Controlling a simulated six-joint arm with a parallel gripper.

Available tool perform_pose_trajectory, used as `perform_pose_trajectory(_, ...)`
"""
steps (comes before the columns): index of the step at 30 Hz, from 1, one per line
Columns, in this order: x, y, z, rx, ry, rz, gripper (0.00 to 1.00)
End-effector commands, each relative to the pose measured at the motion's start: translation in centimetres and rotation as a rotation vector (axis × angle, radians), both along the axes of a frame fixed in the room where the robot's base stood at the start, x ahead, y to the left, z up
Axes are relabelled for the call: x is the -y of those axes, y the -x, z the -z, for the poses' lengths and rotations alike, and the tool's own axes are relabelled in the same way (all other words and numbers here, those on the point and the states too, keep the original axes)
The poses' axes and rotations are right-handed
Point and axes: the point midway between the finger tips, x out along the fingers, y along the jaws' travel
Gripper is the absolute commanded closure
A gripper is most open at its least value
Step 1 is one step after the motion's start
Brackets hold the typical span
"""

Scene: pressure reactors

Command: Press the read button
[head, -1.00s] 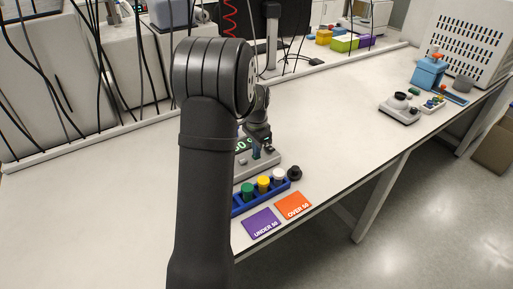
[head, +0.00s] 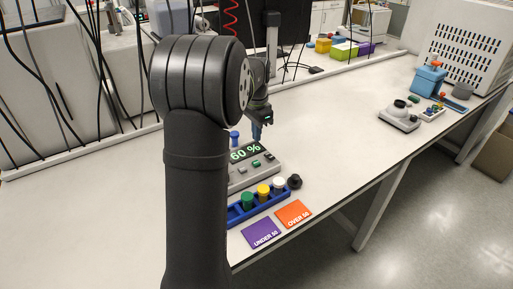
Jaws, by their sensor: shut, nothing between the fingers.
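A grey reader (head: 240,180) stands on the bench, partly hidden behind my arm. Its dark display (head: 246,151) shows "60 %" in green. A green button (head: 256,163) sits on the sloped face below the display, with smaller buttons beside it; their labels are too small to read. My gripper (head: 257,136) is shut and empty, pointing down above and behind the display, apart from the buttons. A blue-topped item (head: 234,137) shows at the back left of the reader.
A blue rack (head: 235,213) holds green, yellow and white-capped vials; a black-capped one (head: 295,182) stands at its right end. Purple (head: 262,233) and orange (head: 293,214) cards lie in front. A grey device (head: 399,117) stands at right. The bench middle is clear.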

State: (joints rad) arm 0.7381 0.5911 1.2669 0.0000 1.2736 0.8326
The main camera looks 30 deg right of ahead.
Motion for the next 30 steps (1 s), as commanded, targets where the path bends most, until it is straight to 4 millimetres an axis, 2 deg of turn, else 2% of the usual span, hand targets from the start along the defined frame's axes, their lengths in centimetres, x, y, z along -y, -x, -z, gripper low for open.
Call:
perform_pose_trajectory(3,0.0,0.0,-1.8,0.002,0.002,0.0,1.0)
perform_pose_trajectory(7,0.0,0.0,-2.6,0.002,0.001,0.0,1.0)
perform_pose_trajectory(25,0.0,0.0,-2.9,0.002,0.002,0.0,1.0)
perform_pose_trajectory(26,0.0,0.0,-2.9,0.002,0.002,0.0,0.98)
perform_pose_trajectory(30,-0.2,-0.2,-2.9,0.005,0.013,-0.044,0.71)
